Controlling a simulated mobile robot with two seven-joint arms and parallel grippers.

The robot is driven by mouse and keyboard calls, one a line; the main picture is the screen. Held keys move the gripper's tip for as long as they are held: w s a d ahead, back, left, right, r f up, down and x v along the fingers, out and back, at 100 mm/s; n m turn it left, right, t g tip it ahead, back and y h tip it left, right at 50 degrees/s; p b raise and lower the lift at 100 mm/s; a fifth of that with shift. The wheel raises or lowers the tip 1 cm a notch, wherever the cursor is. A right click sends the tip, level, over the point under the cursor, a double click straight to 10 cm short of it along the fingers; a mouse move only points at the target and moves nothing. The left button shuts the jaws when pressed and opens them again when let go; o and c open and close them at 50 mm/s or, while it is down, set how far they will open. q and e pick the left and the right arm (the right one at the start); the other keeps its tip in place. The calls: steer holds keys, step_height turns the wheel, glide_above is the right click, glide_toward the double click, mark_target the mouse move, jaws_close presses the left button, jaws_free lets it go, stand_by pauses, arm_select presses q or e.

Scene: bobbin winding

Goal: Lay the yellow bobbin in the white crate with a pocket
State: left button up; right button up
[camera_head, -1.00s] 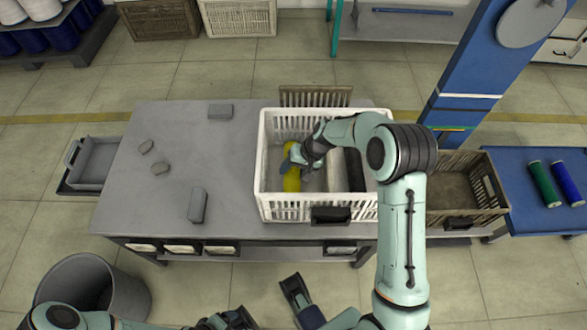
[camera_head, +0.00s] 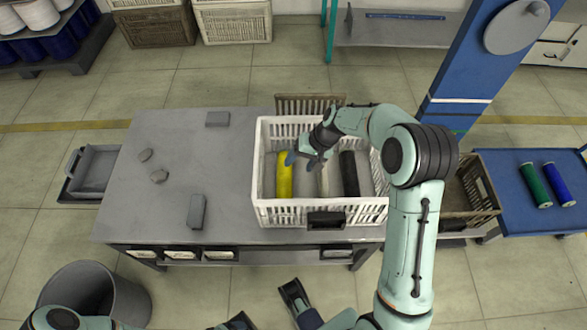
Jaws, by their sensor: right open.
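The yellow bobbin (camera_head: 285,178) lies lengthwise in the left part of the white crate (camera_head: 282,213), which stands on the grey table. The crate has a dark pocket (camera_head: 326,221) on its front wall. My right gripper (camera_head: 301,163) is open and empty, over the crate just right of the bobbin's upper part. Its fingers partly overlap the bobbin's edge in the picture; I cannot tell whether they touch it.
Small grey blocks (camera_head: 197,211) lie on the table's left part. A brown crate (camera_head: 455,198) stands at right, beside a blue table (camera_head: 520,215) with green and blue bobbins.

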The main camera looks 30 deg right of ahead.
steer(key=shift+v, duration=2.05)
